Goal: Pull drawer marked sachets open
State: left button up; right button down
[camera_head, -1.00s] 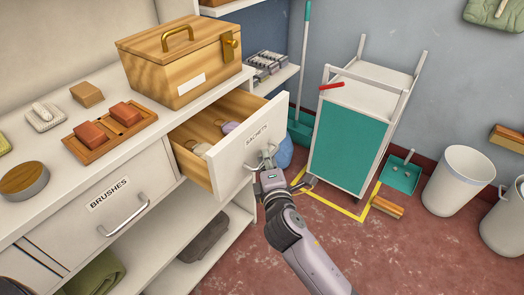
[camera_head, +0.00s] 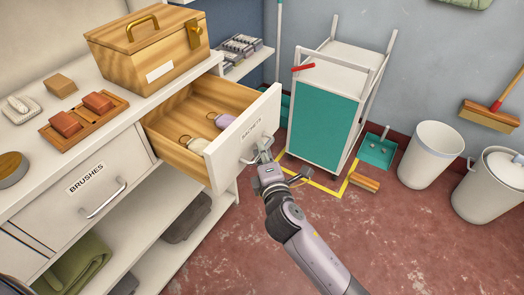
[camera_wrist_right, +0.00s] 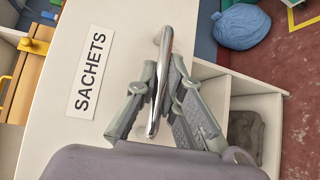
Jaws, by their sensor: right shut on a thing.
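The drawer marked SACHETS (camera_head: 222,150) is pulled well out of the white cabinet in the head view. Its wooden inside shows, with a purple sachet (camera_head: 225,121) and a cream sachet (camera_head: 197,145) in it. My right gripper (camera_head: 264,152) is at the drawer front, its fingers shut on the metal handle. In the right wrist view the silver handle (camera_wrist_right: 161,80) runs between the two fingers, beside the SACHETS label (camera_wrist_right: 90,75). My left gripper is not in view.
The brushes drawer (camera_head: 90,190) to the left is closed. A wooden box (camera_head: 150,45) and a soap tray (camera_head: 84,118) stand on the counter. A teal trolley (camera_head: 318,120) stands beyond the open drawer. The red floor to the right of my arm is clear.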

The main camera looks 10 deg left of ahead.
jog(key=c, duration=1.7)
grip_release()
jog(key=v, duration=1.2)
